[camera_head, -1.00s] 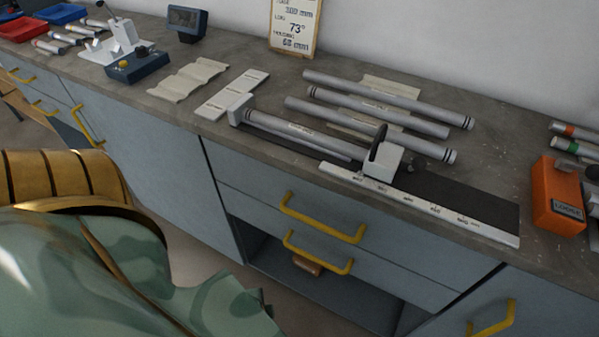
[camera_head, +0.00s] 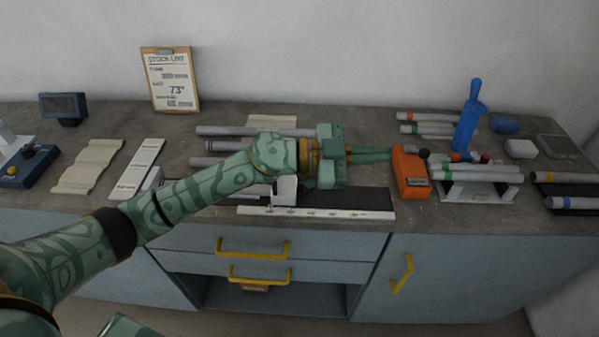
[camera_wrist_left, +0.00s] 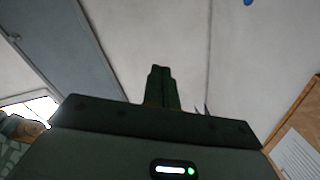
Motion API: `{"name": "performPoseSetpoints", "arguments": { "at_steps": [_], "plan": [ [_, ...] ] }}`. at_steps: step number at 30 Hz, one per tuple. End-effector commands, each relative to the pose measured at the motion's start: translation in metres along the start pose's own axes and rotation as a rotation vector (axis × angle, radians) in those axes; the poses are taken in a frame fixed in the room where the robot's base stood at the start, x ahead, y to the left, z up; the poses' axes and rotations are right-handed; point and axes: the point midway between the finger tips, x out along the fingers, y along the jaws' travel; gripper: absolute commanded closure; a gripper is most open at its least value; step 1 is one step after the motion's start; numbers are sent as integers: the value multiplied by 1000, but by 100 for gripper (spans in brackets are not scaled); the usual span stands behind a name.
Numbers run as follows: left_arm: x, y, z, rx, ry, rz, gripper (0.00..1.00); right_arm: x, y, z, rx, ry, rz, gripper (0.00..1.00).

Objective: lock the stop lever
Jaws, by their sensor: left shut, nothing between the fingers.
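An orange box (camera_head: 410,178) with a small label, too small to read now, stands on the bench to the right of the measuring jig. A dark ball knob (camera_head: 424,153) shows at its top right; I take this as the stop lever. My left gripper (camera_head: 387,154) points right, shut and empty, with its tips at the box's upper left edge. I cannot tell whether they touch it. The wrist view shows the shut fingers (camera_wrist_left: 161,88) against the pale wall. The jig's white stop block (camera_head: 285,190) is partly hidden by my left arm. My right gripper is out of view.
The jig's white scale (camera_head: 315,212) runs along the bench front. Grey tubes (camera_head: 225,131) lie behind my arm. To the right, a white stand (camera_head: 475,190) carries tubes, with a blue upright handle (camera_head: 470,115) behind. A clipboard (camera_head: 170,80) leans at the back.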

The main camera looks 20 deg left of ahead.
Motion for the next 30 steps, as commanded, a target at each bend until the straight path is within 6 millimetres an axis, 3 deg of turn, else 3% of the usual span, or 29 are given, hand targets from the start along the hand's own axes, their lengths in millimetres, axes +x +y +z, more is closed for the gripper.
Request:
{"name": "performPoseSetpoints", "arguments": {
  "at_steps": [2,6,10,14,19,30],
  "plan": [
    [-18,-12,23,-78,-171,211,100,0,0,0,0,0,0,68],
    [-87,-46,60,-334,-590,387,100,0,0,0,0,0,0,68],
    [-152,-82,65,-572,-903,352,100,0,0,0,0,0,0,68],
    [-189,-100,61,-718,-1058,289,100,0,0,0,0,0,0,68],
    [-193,-97,67,-761,-1095,273,100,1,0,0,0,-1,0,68],
    [-157,-55,118,-758,-1090,278,100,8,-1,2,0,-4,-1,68]
  ]
}}
